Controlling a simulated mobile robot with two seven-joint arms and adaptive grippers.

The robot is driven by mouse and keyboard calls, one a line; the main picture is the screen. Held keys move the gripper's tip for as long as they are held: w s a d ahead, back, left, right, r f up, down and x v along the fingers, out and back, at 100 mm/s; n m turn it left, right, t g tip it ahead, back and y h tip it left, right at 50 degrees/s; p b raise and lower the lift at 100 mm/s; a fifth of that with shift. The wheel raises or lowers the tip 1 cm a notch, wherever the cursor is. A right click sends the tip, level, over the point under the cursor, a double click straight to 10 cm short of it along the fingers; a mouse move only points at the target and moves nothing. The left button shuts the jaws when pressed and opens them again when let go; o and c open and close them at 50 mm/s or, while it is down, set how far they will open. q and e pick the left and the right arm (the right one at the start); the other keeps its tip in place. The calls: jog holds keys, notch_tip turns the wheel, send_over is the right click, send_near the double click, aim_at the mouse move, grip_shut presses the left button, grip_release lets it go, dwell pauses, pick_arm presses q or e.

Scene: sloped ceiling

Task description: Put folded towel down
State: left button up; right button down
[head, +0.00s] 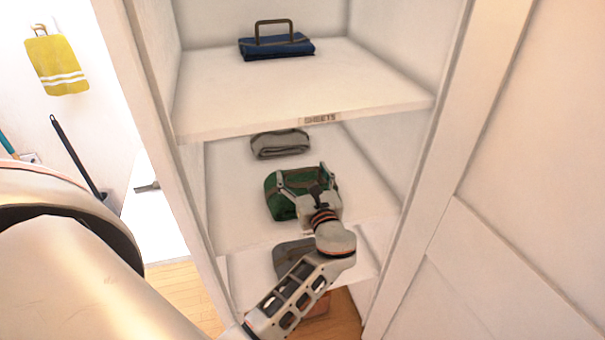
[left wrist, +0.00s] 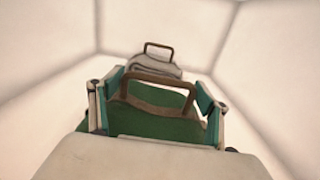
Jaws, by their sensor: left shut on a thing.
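A folded green towel (head: 283,206) with a brown handle-like band is at the middle shelf (head: 370,203) of a white closet. My left gripper (head: 304,178) reaches in from the front and is shut on the green towel. In the left wrist view the green towel (left wrist: 160,122) sits between the two fingers, with its brown handle upright. I cannot tell whether the towel touches the shelf or is held just above it. My right gripper is not in view.
A folded grey towel (head: 280,144) lies behind the green one. A blue folded cloth (head: 275,48) is on the shelf above, labelled SHEETS. A grey-blue folded item (head: 291,256) is on the shelf below. Closet walls stand close on both sides. A yellow towel (head: 56,66) hangs at left.

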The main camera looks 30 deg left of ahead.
pick_arm(q)
jog(key=shift+f, duration=0.15)
jog(key=o, duration=1.8)
jog(key=shift+r, duration=0.2)
jog(key=v, duration=0.7)
jog(key=shift+s+d+b, duration=0.2)
jog(key=shift+b, duration=0.1)
